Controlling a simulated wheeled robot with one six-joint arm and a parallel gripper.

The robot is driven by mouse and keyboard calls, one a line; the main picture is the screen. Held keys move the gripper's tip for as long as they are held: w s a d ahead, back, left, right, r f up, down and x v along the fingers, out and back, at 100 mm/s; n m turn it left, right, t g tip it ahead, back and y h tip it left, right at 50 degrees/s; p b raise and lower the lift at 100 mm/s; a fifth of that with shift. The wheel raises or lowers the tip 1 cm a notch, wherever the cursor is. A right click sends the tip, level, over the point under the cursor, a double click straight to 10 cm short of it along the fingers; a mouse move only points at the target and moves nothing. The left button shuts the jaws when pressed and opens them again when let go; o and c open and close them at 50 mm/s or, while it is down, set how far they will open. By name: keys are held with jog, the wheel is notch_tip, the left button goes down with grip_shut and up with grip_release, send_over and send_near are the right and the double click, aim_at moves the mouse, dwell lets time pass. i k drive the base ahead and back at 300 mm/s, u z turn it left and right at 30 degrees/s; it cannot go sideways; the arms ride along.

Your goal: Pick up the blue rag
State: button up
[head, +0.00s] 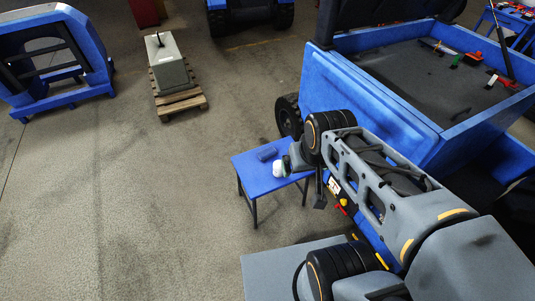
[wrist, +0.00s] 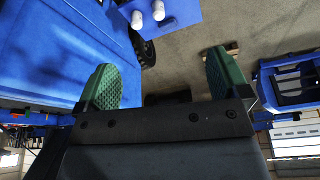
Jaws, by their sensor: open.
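A small dark blue rag (head: 267,153) lies folded on a small blue table (head: 247,169) in the head view. A white object (head: 279,169) stands close to its right. My gripper is apart from the rag.
A large blue bin or cart (head: 385,100) with tools on its top stands right of the table, its black wheel (head: 289,116) behind it. A grey block (head: 168,68) sits on a wooden pallet (head: 181,101). A blue frame (head: 100,50) stands at far left. The floor left of the table is clear.

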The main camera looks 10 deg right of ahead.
aim_at(270, 152)
jog(key=u, duration=0.5)
jog(key=i, duration=0.9)
jog(key=z, duration=0.35)
